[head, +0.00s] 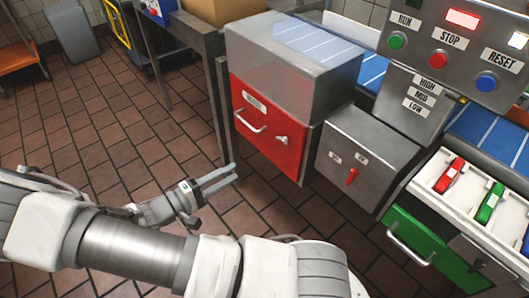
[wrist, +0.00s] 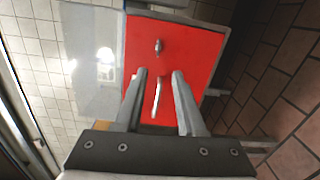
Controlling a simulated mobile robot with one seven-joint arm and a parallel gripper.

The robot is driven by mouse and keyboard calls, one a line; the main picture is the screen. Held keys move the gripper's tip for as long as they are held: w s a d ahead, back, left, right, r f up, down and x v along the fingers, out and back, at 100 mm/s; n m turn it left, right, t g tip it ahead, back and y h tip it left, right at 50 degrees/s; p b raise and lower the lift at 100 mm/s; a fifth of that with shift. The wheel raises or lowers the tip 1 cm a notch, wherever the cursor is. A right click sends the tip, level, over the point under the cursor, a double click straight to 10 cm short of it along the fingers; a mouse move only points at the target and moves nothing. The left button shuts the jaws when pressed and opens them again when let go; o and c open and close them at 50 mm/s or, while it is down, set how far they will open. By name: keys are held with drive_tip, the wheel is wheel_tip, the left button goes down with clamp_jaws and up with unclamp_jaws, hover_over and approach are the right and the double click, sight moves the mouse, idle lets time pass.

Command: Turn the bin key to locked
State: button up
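The red bin front (head: 268,150) is under a grey metal housing with a clear window. It has a silver bar handle (head: 250,122) and, right of it, a small silver key (head: 281,140); the key's lock position is too small to read. In the wrist view the key (wrist: 158,47) is beyond my fingertips and the handle (wrist: 156,97) shows between my fingers. My gripper (head: 234,173) is open and empty, in front of and below the bin, apart from it. It also shows in the wrist view (wrist: 160,73).
A grey box with a red switch (head: 351,177) stands right of the bin. A control panel (head: 455,45) with buttons is above it. A tray (head: 480,195) with red and green handled items and a green drawer (head: 420,245) are at right. Tiled floor (head: 90,130) is clear at left.

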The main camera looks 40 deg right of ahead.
drive_tip(key=b, duration=0.4)
approach(280, 142)
drive_tip(key=shift+t, duration=0.3)
drive_tip(key=d, duration=0.8)
drive_tip(key=shift+w+d+f, duration=0.15)
drive_tip(key=shift+w+f, duration=0.1)
drive_tip(key=shift+w, duration=0.05)
clamp_jaws()
